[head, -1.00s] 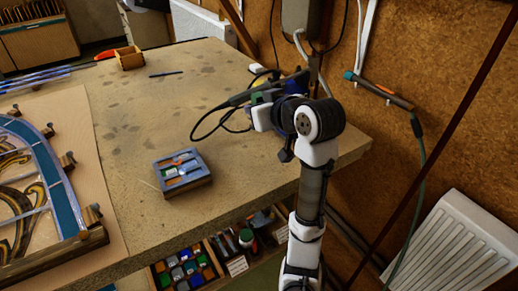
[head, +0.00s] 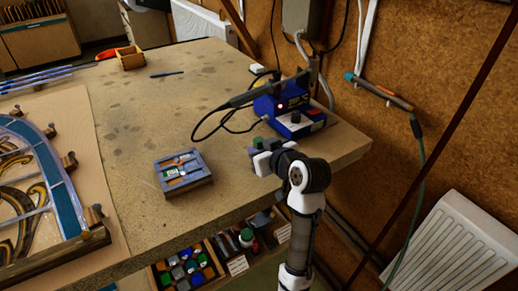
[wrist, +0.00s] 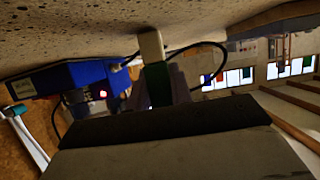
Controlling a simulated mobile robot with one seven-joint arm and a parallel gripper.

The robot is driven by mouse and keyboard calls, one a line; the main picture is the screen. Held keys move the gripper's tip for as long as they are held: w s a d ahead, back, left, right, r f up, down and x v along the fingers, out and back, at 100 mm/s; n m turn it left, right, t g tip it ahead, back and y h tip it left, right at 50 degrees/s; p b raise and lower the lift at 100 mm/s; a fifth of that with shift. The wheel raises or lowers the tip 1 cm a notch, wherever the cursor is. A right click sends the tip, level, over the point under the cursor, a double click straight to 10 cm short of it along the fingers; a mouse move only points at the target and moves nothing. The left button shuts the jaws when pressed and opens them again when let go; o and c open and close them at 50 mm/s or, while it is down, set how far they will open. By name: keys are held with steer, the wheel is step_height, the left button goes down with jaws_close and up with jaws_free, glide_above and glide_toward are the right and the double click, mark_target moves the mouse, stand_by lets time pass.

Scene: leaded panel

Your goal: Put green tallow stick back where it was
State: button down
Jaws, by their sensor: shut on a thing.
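My gripper (head: 256,148) is shut on the green tallow stick (wrist: 157,84), near the right part of the bench, in front of the soldering station. In the wrist view the stick has a green body and a cream end (wrist: 150,45). That end points at the speckled bench top, which fills the top of this tilted view. I cannot tell whether it touches the bench. In the head view only a small green part of the stick (head: 258,142) shows at the gripper. A grey-blue slotted tray (head: 185,184) with several coloured pieces stands left of my gripper.
The blue soldering station (head: 292,118) with its iron and black cable is behind my gripper. A leaded panel (head: 45,205) lies at the left. A wooden box (head: 130,59) and dark pen (head: 166,73) lie farther back. An open drawer (head: 190,270) is below the bench edge. The bench middle is clear.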

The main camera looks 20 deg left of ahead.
steer(key=shift+f, duration=0.2)
steer(key=c, duration=1.3)
jaws_free()
steer(key=shift+o, duration=0.2)
steer(key=shift+r, duration=0.1)
steer(key=shift+r, duration=0.15)
steer(key=b+v, duration=0.1)
steer(key=v, duration=1.1)
steer(key=shift+r, duration=0.1)
